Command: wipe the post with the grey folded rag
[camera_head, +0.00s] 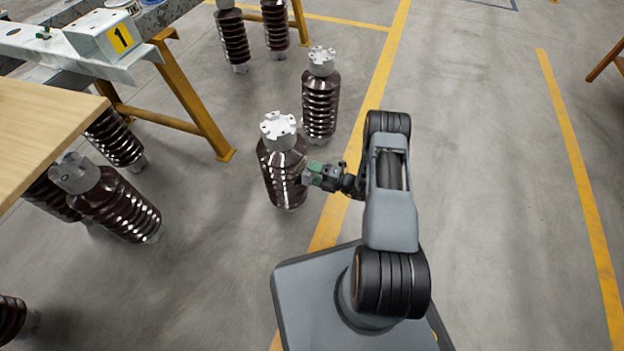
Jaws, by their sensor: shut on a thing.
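The nearest brown ribbed post (272,168) with a white metal cap stands upright on the floor, left of my arm. My gripper (318,172) is at the right side of this post, around its middle height. It is shut on the rag (313,170), which shows only as a small grey-green patch between the jaws and the post. The rag appears to be against the ribs, but I cannot tell if it touches. The post's far side and most of the rag are hidden.
Another ribbed post (320,105) stands close behind. Several more stand or lean at the left and back. A wooden tabletop (40,125) and a steel bench with yellow legs (195,105) are at the left. The floor (490,150) at the right is clear.

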